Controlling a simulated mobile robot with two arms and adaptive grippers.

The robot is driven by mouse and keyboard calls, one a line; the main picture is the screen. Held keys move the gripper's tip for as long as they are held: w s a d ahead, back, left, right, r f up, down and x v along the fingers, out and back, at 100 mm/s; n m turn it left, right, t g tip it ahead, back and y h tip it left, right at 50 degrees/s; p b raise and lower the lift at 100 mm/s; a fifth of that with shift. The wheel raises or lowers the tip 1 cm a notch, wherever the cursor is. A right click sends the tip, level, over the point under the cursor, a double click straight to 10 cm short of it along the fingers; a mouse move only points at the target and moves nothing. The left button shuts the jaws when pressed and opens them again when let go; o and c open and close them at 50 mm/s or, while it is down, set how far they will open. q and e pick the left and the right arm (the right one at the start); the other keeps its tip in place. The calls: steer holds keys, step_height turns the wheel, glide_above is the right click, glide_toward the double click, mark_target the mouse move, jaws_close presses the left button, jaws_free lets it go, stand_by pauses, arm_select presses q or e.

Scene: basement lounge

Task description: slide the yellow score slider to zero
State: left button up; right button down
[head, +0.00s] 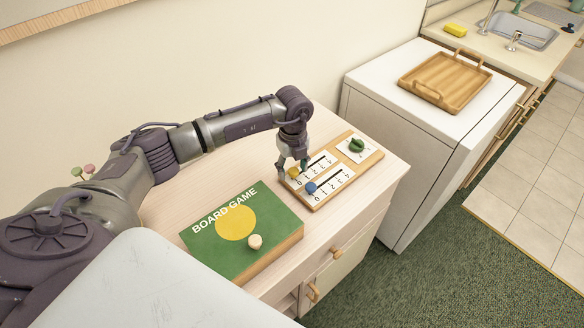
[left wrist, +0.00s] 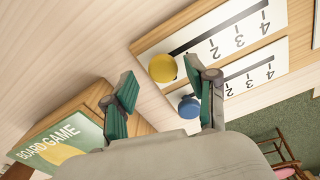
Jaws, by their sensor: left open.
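The wooden score board (head: 372,158) lies on the cabinet top with two numbered slider tracks. The yellow score slider (head: 293,172) is at the left, low end of its track, close to the 0 mark; its exact alignment is hard to tell. It also shows in the left wrist view (left wrist: 162,68), with 2, 3 and 4 farther along. My left gripper (head: 293,166) is open and low over that end of the board. In the wrist view its fingers (left wrist: 158,82) are apart, one close beside the yellow knob; contact cannot be told. My right gripper is out of view.
A blue slider (head: 311,187) sits on the neighbouring track, close to my gripper. A green knob (head: 357,146) is at the board's far end. A green board game box (head: 270,215) with a pale peg lies to the left. A wooden tray (head: 413,73) rests on the white appliance.

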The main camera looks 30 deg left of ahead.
mark_target(291, 172)
arm_select(q)
step_height(291, 172, up, 12)
steer(key=shift+a+f, duration=0.15)
steer(key=shift+s, duration=0.1)
stand_by(0.6)
